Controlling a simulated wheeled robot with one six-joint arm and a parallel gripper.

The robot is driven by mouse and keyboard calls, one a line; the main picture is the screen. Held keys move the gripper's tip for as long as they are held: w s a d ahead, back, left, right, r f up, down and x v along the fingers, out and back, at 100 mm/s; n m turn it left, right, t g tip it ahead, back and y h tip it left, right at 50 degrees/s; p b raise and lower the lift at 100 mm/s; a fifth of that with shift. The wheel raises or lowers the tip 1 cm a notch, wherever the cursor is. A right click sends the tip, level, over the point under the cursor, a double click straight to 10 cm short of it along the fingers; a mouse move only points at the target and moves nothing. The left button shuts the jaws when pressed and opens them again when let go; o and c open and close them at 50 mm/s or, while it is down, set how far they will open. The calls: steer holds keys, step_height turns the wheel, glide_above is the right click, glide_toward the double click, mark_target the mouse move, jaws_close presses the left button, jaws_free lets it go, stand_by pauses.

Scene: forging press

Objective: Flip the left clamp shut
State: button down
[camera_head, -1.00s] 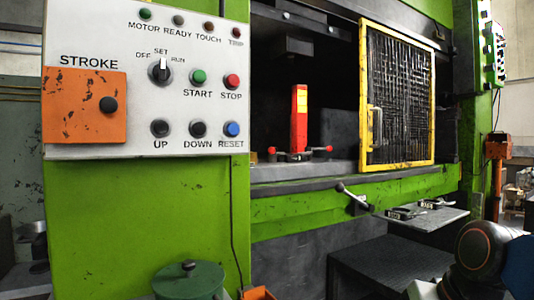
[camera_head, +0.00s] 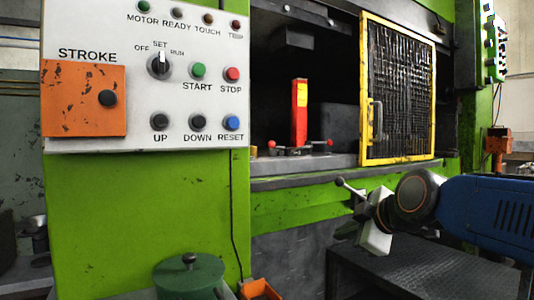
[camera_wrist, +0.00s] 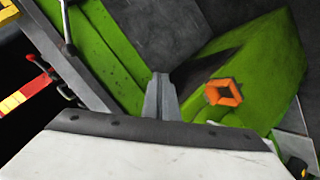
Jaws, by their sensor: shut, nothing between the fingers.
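The left clamp (camera_head: 272,145) is a small dark fitting with a red knob, on the press bed left of the upright red block (camera_head: 300,112). It is too small to tell whether it is open or shut. A similar red-knobbed right clamp (camera_head: 328,144) sits on the other side. My gripper is low in front of the press, right of and below the clamps and apart from them; in the head view the wrist mostly hides the fingers. In the wrist view its fingers (camera_wrist: 160,92) are together and empty. The red block (camera_wrist: 38,88) lies at the left there.
The yellow-framed mesh gate (camera_head: 400,95) stands right of the clamps. A ball-ended lever (camera_head: 349,188) sticks out from the press front near my wrist. The control panel (camera_head: 145,80) is at left. An orange bin (camera_wrist: 223,92) shows in the wrist view.

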steer(key=w+a+r+n+t+y, duration=0.2)
steer(key=w+a+r+n, duration=0.5)
steer(key=r, duration=0.3)
steer(key=w+a+r+n+t+y, duration=0.2)
steer(key=w+a+r+n, duration=0.2)
steer(key=w+a+r, duration=0.5)
steer(key=shift+r+x, duration=0.2)
steer(key=shift+x, duration=1.05)
steer(key=shift+r+x, duration=0.2)
steer(key=shift+x, duration=1)
steer(key=shift+r+x, duration=0.2)
steer(key=shift+x, duration=1.05)
steer(key=shift+s, duration=0.1)
